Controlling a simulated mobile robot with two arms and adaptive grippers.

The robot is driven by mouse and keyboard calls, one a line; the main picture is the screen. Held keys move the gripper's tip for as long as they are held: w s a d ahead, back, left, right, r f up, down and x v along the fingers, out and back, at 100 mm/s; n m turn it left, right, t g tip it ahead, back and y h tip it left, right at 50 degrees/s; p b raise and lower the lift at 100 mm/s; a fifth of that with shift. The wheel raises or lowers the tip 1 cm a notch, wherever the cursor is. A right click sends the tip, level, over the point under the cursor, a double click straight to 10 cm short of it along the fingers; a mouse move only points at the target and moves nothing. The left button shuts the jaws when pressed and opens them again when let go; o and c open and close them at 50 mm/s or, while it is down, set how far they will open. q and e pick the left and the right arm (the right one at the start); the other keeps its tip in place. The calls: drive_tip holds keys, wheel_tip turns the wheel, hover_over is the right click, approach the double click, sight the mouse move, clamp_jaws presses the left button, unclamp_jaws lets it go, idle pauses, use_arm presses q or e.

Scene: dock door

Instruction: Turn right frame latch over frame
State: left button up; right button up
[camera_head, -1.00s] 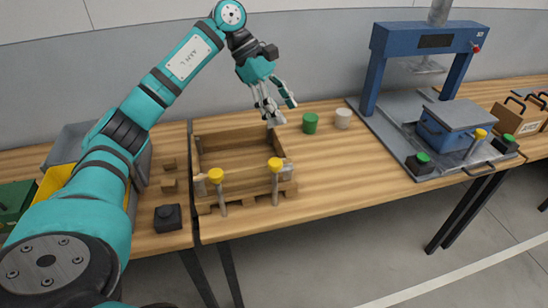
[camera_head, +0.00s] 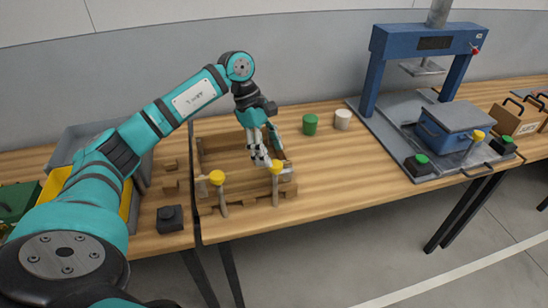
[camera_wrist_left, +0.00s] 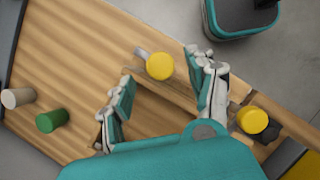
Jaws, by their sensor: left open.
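The right frame latch (camera_head: 276,167) has a yellow knob on a grey lever and stands at the front right of the wooden frame (camera_head: 239,199). In the left wrist view the right latch (camera_wrist_left: 160,66) lies between the spread fingers. The left frame latch (camera_head: 216,176), also yellow, stands at the front left; it shows in the left wrist view (camera_wrist_left: 252,119) outside the fingers. My left gripper (camera_head: 267,155) is open and empty, pointing down over the frame's right part, close behind the right latch. Contact cannot be told. My right gripper is not in view.
A green cup (camera_head: 310,124) and a white cup (camera_head: 342,119) stand right of the frame. A blue press (camera_head: 374,80) with a blue box (camera_head: 450,128) is farther right. A black block (camera_head: 169,218) sits at the left.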

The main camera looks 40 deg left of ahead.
sight(275, 164)
use_arm(q)
drive_tip(key=shift+x, duration=1.8)
drive_tip(key=c, duration=1.1)
